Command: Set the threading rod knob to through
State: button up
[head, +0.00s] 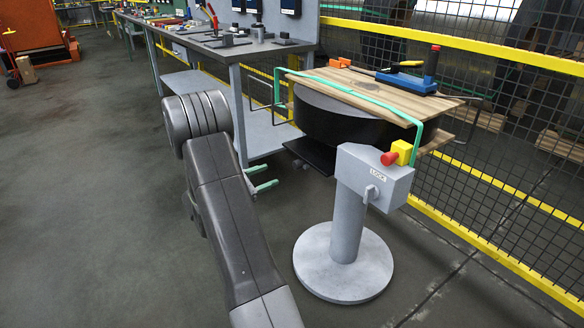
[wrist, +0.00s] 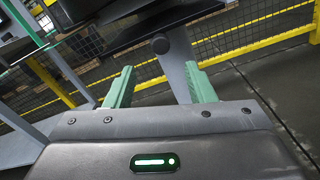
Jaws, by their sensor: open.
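A small grey knob (head: 371,192) sits on the slanted front of a grey pedestal box (head: 385,172). A label reading "LOCK" is just above it; no "through" mark is legible. My gripper (head: 262,181) has green fingers and is left of the pedestal, apart from it, partly hidden behind my own arm. In the wrist view my gripper (wrist: 160,88) is open, with nothing between its fingertips.
A red button (head: 390,158) on a yellow block tops the pedestal. Behind it, a black coil (head: 335,115) lies between wooden boards with a green band. A workbench (head: 240,55) stands left of the coil; a yellow-railed mesh fence (head: 500,90) runs right.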

aim_at(295, 166)
jog(key=b+x, duration=0.2)
jog(key=x, duration=0.8)
jog(key=shift+w+d, duration=0.2)
jog(key=shift+d, duration=0.1)
